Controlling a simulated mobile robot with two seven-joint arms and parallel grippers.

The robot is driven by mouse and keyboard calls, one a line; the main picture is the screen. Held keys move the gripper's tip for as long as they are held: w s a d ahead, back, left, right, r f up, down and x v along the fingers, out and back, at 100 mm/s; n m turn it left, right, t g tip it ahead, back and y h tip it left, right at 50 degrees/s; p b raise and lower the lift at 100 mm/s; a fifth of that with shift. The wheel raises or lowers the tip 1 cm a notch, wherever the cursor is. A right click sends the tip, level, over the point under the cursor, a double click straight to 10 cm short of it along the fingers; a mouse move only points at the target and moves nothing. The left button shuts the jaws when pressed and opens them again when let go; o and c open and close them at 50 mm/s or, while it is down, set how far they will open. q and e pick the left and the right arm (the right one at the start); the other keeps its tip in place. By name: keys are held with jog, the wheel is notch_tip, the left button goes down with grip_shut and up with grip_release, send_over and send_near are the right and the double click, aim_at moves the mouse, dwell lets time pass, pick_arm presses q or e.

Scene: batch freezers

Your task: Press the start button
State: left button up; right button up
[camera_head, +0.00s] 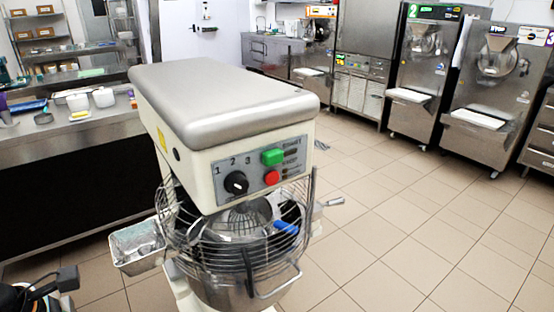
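A planetary mixer (222,95) with a cream body and grey top stands in the middle of the head view. Its front panel (246,173) faces me. The green button (273,157) is at the panel's upper right, and the red button (271,177) is just below it. Small labels beside them are too blurred to read surely. A black knob (236,183) is at the panel's left, by the numbers 1, 2, 3. Part of my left gripper (52,284) shows in the bottom left corner, well away from the panel; its opening is unclear. My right gripper is not in view.
A wire guard (178,226) surrounds the metal bowl (235,292) below the panel, with a metal chute (137,245) on the left. A counter (95,122) with containers stands left. Freezer machines (418,75) line the back right. The tiled floor at right is clear.

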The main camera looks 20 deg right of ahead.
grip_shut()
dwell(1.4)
